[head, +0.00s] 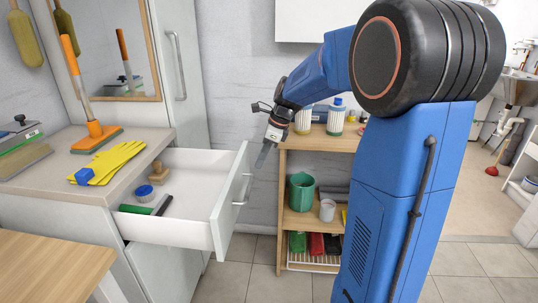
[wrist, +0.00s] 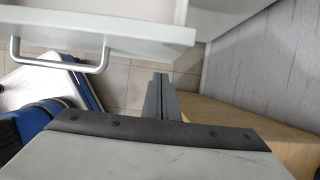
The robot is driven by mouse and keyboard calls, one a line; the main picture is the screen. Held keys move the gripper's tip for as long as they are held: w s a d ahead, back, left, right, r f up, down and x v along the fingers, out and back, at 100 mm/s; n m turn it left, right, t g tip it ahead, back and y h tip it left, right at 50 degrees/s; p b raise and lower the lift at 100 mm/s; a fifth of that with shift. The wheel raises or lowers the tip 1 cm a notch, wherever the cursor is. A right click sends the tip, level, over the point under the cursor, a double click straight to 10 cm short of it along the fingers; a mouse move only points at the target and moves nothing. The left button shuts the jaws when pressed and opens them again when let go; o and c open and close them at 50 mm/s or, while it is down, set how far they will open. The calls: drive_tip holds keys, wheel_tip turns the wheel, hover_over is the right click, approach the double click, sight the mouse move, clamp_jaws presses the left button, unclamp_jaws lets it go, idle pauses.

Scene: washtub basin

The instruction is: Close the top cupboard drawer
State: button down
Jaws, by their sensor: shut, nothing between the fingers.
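The top cupboard drawer (head: 190,237) is white and pulled well out of the cupboard on the left in the head view. Its front panel with a metal bar handle (head: 243,189) faces right. The drawer front (wrist: 120,29) and its handle (wrist: 60,62) also show at the top of the wrist view. My gripper (head: 263,157) points down just beyond the far end of the drawer front, to its right. In the wrist view the fingers (wrist: 160,98) are shut together and empty. They appear apart from the drawer; the exact gap is hard to tell.
Inside the drawer lie a blue-lidded jar (head: 144,192), a green-and-black tool (head: 147,207) and a wooden block (head: 158,171). Yellow gloves (head: 112,162) and an orange brush (head: 96,135) are on the countertop. A wooden shelf (head: 283,205) stands close behind my gripper.

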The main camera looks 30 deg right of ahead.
drive_tip(key=shift+w+a, duration=0.55)
drive_tip(key=shift+a, duration=0.3)
hover_over(185, 171)
drive_tip(key=shift+s+d, duration=0.35)
drive_tip(key=shift+s, duration=0.1)
drive_tip(key=shift+w+a+r, duration=0.1)
drive_tip(key=shift+w+a, duration=0.2)
drive_tip(key=shift+a, duration=0.2)
drive_tip(key=shift+r, duration=0.1)
